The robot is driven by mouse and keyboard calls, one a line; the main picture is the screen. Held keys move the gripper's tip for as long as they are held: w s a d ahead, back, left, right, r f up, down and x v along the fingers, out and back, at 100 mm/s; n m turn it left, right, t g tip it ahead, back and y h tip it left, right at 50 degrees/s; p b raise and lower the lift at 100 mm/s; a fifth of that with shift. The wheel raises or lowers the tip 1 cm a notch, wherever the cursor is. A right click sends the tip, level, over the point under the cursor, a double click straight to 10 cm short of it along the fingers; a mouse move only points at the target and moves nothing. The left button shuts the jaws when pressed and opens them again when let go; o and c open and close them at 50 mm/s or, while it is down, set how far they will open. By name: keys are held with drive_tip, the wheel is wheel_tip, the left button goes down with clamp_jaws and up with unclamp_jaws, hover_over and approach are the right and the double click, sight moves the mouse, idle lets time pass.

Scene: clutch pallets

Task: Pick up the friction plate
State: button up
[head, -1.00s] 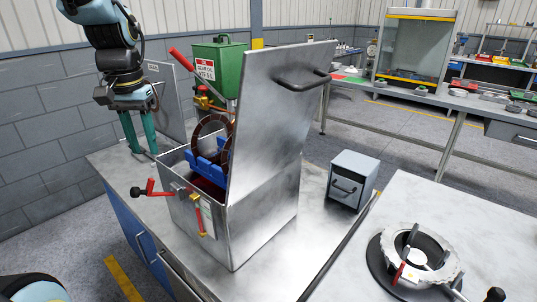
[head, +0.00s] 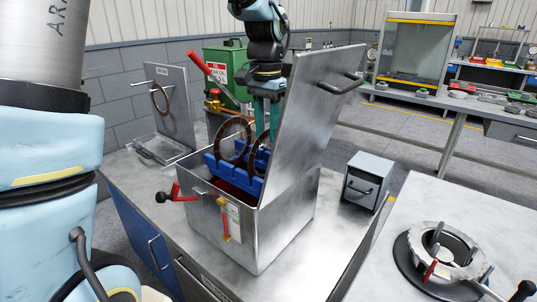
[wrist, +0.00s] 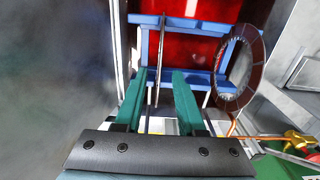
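Two brown friction plates stand upright in a blue rack (head: 222,172) inside the open steel box: a left one (head: 249,132) and one farther right (head: 260,160), partly behind the lid in the head view. My gripper (head: 267,135) points down over the rack. In the wrist view, its teal fingers (wrist: 159,82) are spread apart. One friction plate (wrist: 161,45) shows edge-on between them, with visible gaps on both sides. The other plate (wrist: 220,82) stands outside the fingers to the right. A third brown ring (head: 154,103) hangs on the drain stand at the left.
The raised lid (head: 310,120) stands close to the right of my gripper. A small grey cabinet (head: 362,190) stands right. A clutch hub (head: 440,250) sits on the near right bench.

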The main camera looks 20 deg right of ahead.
sight(252, 172)
drive_tip(key=shift+s+f+p, duration=0.1)
drive_tip(key=shift+f+p, duration=0.95)
drive_tip(key=shift+f, duration=1.55)
clamp_jaws()
